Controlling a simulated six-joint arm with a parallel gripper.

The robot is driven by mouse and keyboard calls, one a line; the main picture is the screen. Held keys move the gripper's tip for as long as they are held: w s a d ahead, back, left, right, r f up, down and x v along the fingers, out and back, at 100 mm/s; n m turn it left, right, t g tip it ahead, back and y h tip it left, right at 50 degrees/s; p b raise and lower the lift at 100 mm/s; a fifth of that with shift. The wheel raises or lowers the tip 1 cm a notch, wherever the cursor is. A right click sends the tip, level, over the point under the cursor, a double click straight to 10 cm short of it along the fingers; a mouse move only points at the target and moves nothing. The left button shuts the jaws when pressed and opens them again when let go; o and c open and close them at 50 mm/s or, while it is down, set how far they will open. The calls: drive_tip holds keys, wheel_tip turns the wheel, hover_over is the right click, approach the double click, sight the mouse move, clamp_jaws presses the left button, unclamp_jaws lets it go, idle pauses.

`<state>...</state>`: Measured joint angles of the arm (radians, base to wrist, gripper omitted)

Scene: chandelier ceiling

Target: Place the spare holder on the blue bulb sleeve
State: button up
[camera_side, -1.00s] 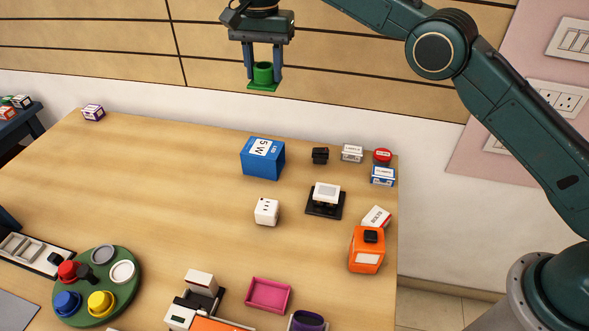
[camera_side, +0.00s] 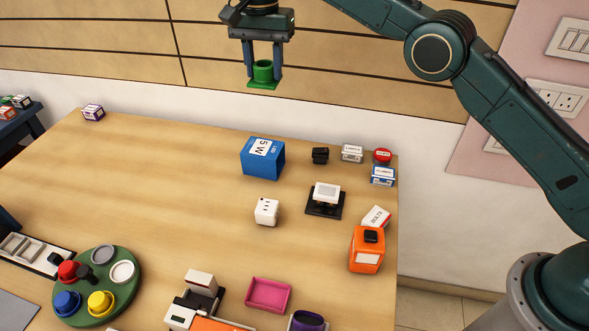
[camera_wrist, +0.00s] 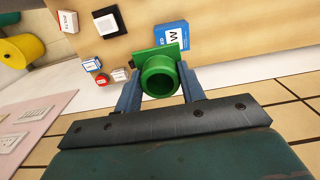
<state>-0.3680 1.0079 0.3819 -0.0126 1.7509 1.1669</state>
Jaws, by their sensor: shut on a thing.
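My gripper (camera_side: 264,72) is shut on a green holder, a round cup on a square base plate (camera_side: 262,85). It holds the holder upright, high above the table's back part. In the wrist view the green holder (camera_wrist: 160,77) sits between the two blue-grey fingers, its round opening facing the camera. The blue bulb sleeve (camera_side: 262,158), a box marked "5 W", stands on the table below and well apart from the holder. In the wrist view the blue sleeve (camera_wrist: 172,34) shows just beyond the holder, partly hidden by it.
Near the sleeve are a white socket cube (camera_side: 266,212), a black-and-white switch (camera_side: 326,195), a black block (camera_side: 320,155) and small boxes. An orange box (camera_side: 367,250) stands at the right edge. A green round tray (camera_side: 132,295) holds coloured caps. The table's middle left is clear.

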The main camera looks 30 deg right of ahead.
sight(270, 158)
drive_tip(key=shift+f, duration=0.1)
drive_tip(key=shift+f, duration=9.85)
drive_tip(key=shift+f, duration=0.15)
drive_tip(key=o, duration=0.9)
drive_tip(key=shift+o, duration=0.2)
wheel_tip(270, 158, up, 12)
drive_tip(key=shift+r, duration=0.2)
